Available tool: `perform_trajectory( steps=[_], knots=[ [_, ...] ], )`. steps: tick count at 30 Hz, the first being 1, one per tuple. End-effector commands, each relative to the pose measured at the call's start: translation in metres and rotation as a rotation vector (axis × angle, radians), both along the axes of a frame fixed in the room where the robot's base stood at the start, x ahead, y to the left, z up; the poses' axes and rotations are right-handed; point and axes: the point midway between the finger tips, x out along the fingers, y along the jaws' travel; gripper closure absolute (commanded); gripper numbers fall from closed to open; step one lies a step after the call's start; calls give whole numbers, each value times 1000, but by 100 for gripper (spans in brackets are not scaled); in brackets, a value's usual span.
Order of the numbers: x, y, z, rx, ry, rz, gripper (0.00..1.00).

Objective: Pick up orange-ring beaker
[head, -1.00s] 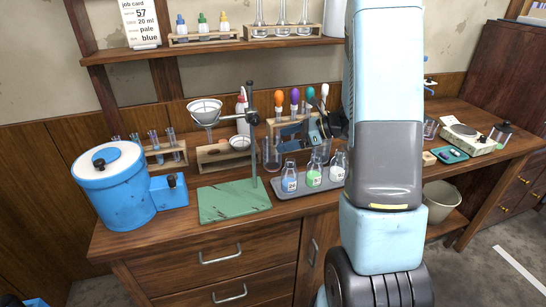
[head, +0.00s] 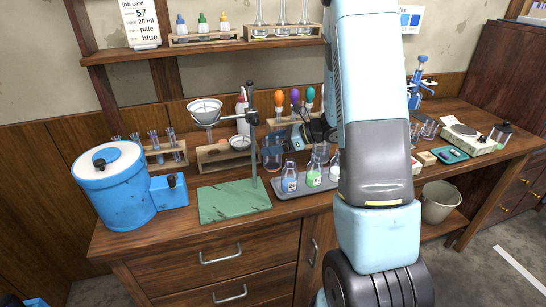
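Clear glassware (head: 273,154) that looks like a beaker stands behind the tray, right of the green mat's upright rod. No orange ring is distinct on it, so I cannot confirm it is the orange-ring beaker. My gripper (head: 280,143) is small and partly hidden behind my arm; its dark fingers point left, at or very near this glass. I cannot tell whether they touch it or how far apart they are. Other clear glass vessels (head: 429,130) stand on the right part of the bench, with no ring visible.
A grey tray (head: 286,188) holds flasks with blue, green and pale contents, partly behind my arm. A stand with a funnel (head: 204,108) rises from a green mat (head: 225,204). A blue drum (head: 112,190) stands left. A pipette rack is close behind my gripper.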

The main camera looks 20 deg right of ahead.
Motion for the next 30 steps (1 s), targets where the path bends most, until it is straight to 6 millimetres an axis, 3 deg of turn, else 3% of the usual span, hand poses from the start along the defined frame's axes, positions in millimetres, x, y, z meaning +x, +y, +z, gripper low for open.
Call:
perform_trajectory(
  steps=[2,17,25,30],
  knots=[
    [0,0,0,0,0,0,29],
    [0,-1,0,0,0,-1,77],
    [0,-1,2,0,0,-1,79],
    [0,-1,15,-1,-4,-1,79]
  ],
)
